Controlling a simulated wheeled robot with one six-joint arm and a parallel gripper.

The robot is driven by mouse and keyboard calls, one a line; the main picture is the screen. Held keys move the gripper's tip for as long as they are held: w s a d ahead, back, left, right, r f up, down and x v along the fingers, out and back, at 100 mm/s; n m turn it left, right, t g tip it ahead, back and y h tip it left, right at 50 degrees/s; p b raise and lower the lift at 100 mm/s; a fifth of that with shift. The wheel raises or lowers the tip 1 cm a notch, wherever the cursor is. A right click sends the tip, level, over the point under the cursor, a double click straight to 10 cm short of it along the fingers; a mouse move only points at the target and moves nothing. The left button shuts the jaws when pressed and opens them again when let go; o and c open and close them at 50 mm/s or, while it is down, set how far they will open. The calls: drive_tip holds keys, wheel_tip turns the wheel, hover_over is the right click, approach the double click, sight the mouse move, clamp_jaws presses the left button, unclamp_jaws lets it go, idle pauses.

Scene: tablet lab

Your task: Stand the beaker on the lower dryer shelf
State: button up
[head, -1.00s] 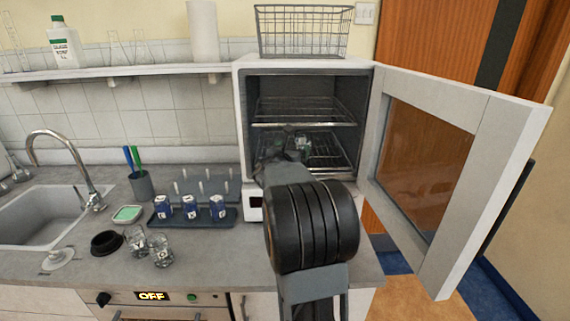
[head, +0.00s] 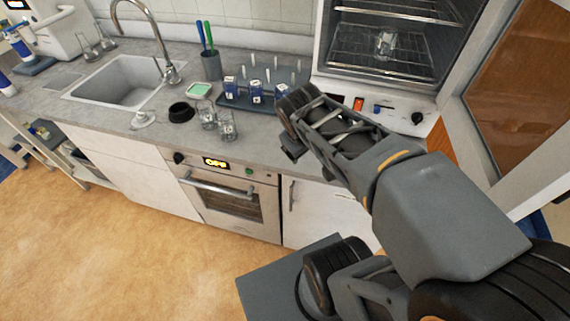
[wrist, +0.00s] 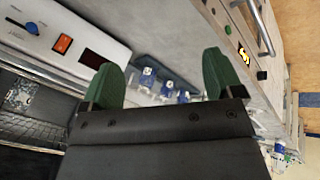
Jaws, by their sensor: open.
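A clear glass beaker (head: 385,43) stands on the lower shelf (head: 352,47) of the open dryer (head: 322,35), apart from my gripper. In the wrist view, a glassy shape at the left edge seems to be the same beaker (wrist: 20,95). My gripper is outside the dryer, over the counter front, left of the dryer opening. Its two green fingers (wrist: 160,80) are spread with nothing between them. In the head view my arm hides most of the gripper.
The dryer door (head: 500,110) stands open at the right. Two glasses (head: 207,115) (head: 227,126) stand on the counter beside a black ring-shaped item (head: 181,112). A rack with blue-labelled jars (head: 255,92) sits left of the dryer. The sink (head: 125,80) is further left.

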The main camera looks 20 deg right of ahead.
drive_tip(key=s+a+f+m+y, duration=0.1)
drive_tip(key=s+a+m+y, duration=0.1)
drive_tip(key=a, duration=0.5)
drive_tip(key=shift+s+f+m+y, duration=0.2)
drive_tip(key=shift+s+m+y, duration=0.1)
drive_tip(key=shift+s+y, duration=0.3)
drive_tip(key=shift+w+d, duration=0.1)
